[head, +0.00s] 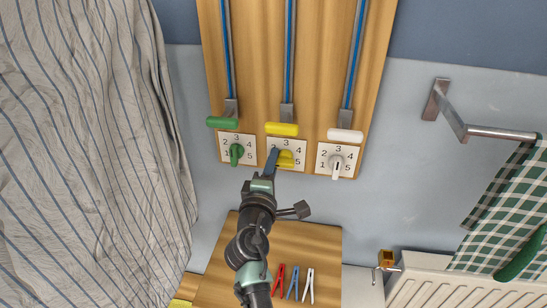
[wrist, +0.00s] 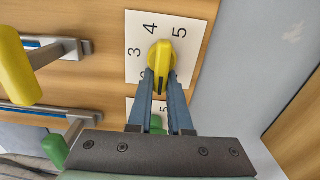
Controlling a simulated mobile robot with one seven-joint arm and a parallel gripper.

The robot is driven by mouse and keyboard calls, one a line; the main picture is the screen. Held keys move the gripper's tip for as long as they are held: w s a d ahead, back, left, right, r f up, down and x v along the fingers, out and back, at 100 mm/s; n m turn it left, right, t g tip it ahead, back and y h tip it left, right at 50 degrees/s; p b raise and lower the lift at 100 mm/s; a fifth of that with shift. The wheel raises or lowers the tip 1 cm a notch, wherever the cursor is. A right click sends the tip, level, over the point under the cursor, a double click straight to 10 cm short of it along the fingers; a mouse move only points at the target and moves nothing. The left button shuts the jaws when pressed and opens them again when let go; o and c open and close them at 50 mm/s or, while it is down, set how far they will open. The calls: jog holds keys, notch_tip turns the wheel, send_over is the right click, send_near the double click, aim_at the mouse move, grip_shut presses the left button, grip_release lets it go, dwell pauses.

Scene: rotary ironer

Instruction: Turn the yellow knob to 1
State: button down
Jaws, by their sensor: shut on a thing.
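The yellow knob (head: 286,158) sits on the middle white dial plate (head: 299,166). In the wrist view the yellow knob (wrist: 160,58) shows large, with a dark mark on its end between my fingers. That end points towards my gripper, to the left in the head view. My gripper (head: 272,160) reaches it from the lower left. In the wrist view its two blue fingers (wrist: 161,84) are shut on the knob's near end. The 3, 4 and 5 show on the plate; the 1 is hidden by my gripper and the 2 is partly covered.
A green knob (head: 236,153) and a white knob (head: 337,164) sit on dials at either side. Levers with green (head: 222,122), yellow (head: 282,129) and white (head: 345,135) handles stand above. Striped cloth (head: 90,150) hangs at left. Clothes pegs (head: 293,283) lie below.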

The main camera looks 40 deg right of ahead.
jog(key=n, duration=0.2)
jog(key=f+n+p, duration=0.1)
jog(key=n, duration=0.2)
jog(key=shift+s+d+f+n, duration=0.1)
jog(key=shift+s+d+n, duration=0.05)
jog(key=shift+n, duration=0.15)
dwell(0.4)
jog(key=c, duration=0.8)
grip_release()
jog(key=shift+c, duration=0.2)
jog(key=v, duration=1.3)
